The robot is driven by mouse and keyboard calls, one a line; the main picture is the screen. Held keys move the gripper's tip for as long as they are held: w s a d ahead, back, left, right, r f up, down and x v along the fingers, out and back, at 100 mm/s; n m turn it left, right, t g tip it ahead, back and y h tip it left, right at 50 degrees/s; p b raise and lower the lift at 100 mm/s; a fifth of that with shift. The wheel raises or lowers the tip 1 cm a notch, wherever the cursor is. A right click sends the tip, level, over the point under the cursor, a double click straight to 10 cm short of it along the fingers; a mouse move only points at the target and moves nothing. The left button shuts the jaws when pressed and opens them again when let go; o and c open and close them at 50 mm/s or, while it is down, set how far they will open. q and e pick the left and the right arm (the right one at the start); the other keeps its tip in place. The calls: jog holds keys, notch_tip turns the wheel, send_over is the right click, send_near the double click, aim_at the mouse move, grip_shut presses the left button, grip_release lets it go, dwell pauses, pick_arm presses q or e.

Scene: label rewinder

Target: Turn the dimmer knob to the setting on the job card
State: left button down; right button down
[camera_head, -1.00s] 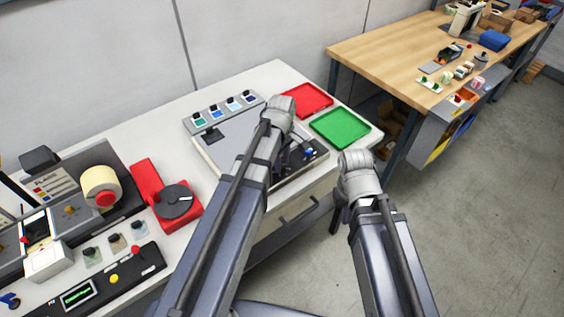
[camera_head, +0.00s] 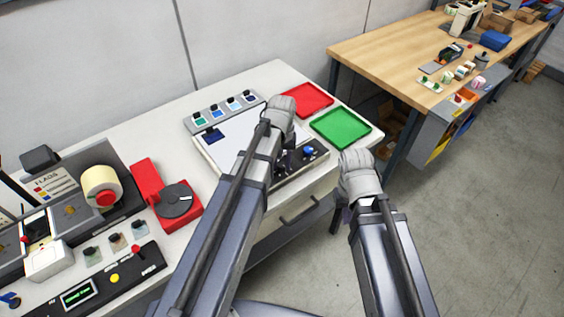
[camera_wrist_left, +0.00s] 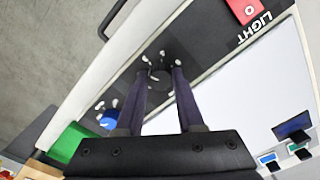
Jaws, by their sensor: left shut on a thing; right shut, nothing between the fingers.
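The black dimmer knob (camera_wrist_left: 160,80) sits in a dark control strip, with white marks around it, in the left wrist view. My left gripper (camera_wrist_left: 161,71) is shut on this knob, one finger on each side. The setting cannot be read. In the head view my left arm covers most of the knob and gripper. The light panel (camera_head: 236,135) beside the strip glows white, and it also shows in the left wrist view (camera_wrist_left: 245,85). My right gripper (camera_head: 341,216) hangs low in front of the table, shut and empty. I cannot make out a job card.
A blue knob (camera_wrist_left: 108,118) is on the same strip, and a red switch (camera_wrist_left: 246,9) sits near the word LIGHT. Red (camera_head: 307,100) and green (camera_head: 341,128) trays lie to the right. A red device with a dark disc (camera_head: 175,201) stands left.

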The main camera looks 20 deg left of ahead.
aim_at(281, 165)
pick_arm(q)
jog(key=m, duration=1.3)
jog(key=shift+a, duration=0.1)
dwell(0.4)
jog(key=c, duration=0.5)
grip_release()
jog(key=shift+r, duration=0.1)
notch_tip(281, 165, up, 8)
jog(key=p, duration=0.8)
jog(key=shift+f, duration=0.2)
